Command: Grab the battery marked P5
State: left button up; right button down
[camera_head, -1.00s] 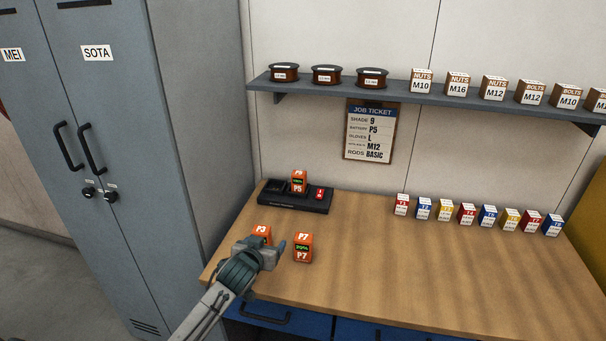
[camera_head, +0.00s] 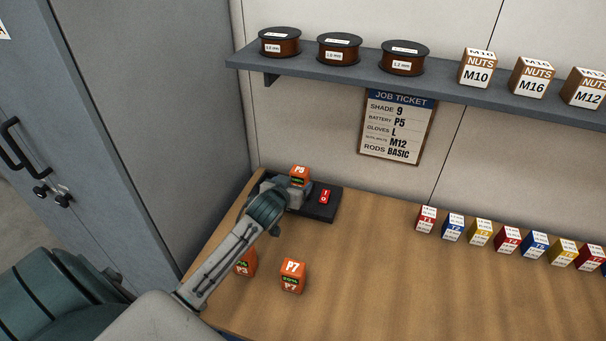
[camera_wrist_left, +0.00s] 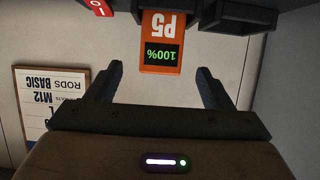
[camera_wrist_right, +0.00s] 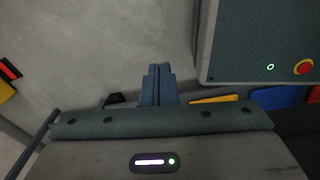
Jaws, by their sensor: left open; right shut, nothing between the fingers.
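The orange battery marked P5 (camera_head: 299,174) stands in the black charger (camera_head: 322,212) at the back left of the bench. In the left wrist view the P5 battery (camera_wrist_left: 161,40) appears upside down, with a green 100% display. My left gripper (camera_head: 290,190) is at the charger. In the left wrist view its open fingers (camera_wrist_left: 165,85) stand on either side of the battery's line, with the battery a little beyond and between the tips. In the head view my gripper hides the battery's lower part. My right gripper (camera_wrist_right: 158,72) is shut and empty, away from the bench batteries.
Batteries P7 (camera_head: 292,275) and P3 (camera_head: 246,263) stand on the bench (camera_head: 390,290) near my left arm; the arm partly covers P3. A red switch (camera_head: 325,196) is on the charger. A shelf (camera_head: 440,92) and job ticket (camera_head: 397,125) are behind. Small coloured boxes (camera_head: 480,232) line the right.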

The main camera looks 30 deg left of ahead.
aim_at(298, 178)
pick_arm(q)
jog(key=p+x, duration=0.1)
jog(key=x, duration=0.2)
jog(key=shift+w+r, duration=0.1)
jog(key=shift+r, duration=0.05)
jog(key=shift+w+a+f, duration=0.15)
jog(key=shift+w+f, duration=0.1)
jog(key=shift+w, duration=0.2)
jog(key=p+x, duration=0.3)
jog(key=shift+w+a+r, duration=0.15)
jog(key=shift+w, duration=0.05)
jog(key=shift+w+a+f, duration=0.1)
jog(key=shift+w+f, duration=0.25)
jog(key=shift+w, duration=0.2)
jog(key=shift+w+f, duration=0.15)
jog(key=c, duration=1.2)
jog(key=shift+c, duration=1)
pick_arm(e)
jog(key=r, duration=0.4)
jog(key=shift+w+d+r, duration=0.3)
jog(key=shift+w+d, duration=0.05)
jog(key=shift+d, duration=0.05)
